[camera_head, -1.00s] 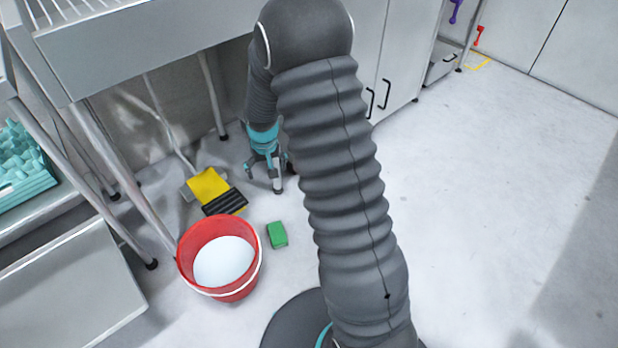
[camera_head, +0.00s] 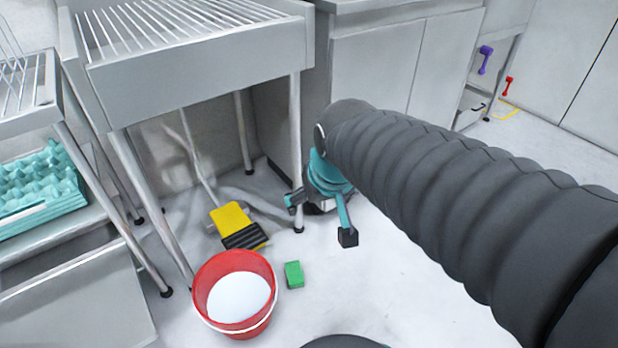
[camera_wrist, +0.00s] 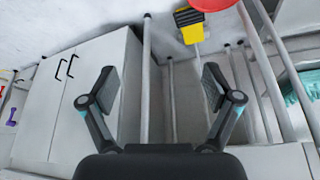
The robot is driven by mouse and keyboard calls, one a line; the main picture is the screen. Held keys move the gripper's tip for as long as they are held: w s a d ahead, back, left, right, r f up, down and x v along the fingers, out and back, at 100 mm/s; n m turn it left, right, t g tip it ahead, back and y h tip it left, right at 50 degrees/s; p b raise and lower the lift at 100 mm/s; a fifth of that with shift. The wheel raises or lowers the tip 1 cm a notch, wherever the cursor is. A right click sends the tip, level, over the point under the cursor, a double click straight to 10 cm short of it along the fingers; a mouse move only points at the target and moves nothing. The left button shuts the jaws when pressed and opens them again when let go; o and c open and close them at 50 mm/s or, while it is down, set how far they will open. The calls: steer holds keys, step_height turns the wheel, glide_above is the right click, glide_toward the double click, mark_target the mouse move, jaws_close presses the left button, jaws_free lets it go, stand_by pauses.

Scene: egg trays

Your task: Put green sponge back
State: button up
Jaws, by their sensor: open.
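The green sponge (camera_head: 293,274) lies on the floor just right of the red bucket (camera_head: 272,314), with a small gap between them. The bucket holds white contents. My gripper (camera_head: 318,222) is open and empty in the head view, above and to the right of the sponge and apart from it. In the wrist view my gripper (camera_wrist: 160,88) has its two fingers spread wide with nothing between them. The sponge is not visible in the wrist view, where only part of the red bucket (camera_wrist: 212,3) shows at the top edge.
A yellow and black mop head (camera_head: 232,220) rests on the floor behind the bucket. A metal table (camera_head: 200,60) on legs stands behind it. Teal egg trays (camera_head: 42,180) sit on a shelf at left. Cabinets (camera_head: 400,70) stand behind my arm. Floor right of the sponge is clear.

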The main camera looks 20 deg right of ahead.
steer(key=s+r, duration=0.1)
steer(key=s, duration=0.6)
steer(key=shift+t, duration=0.4)
steer(key=shift+d, duration=0.1)
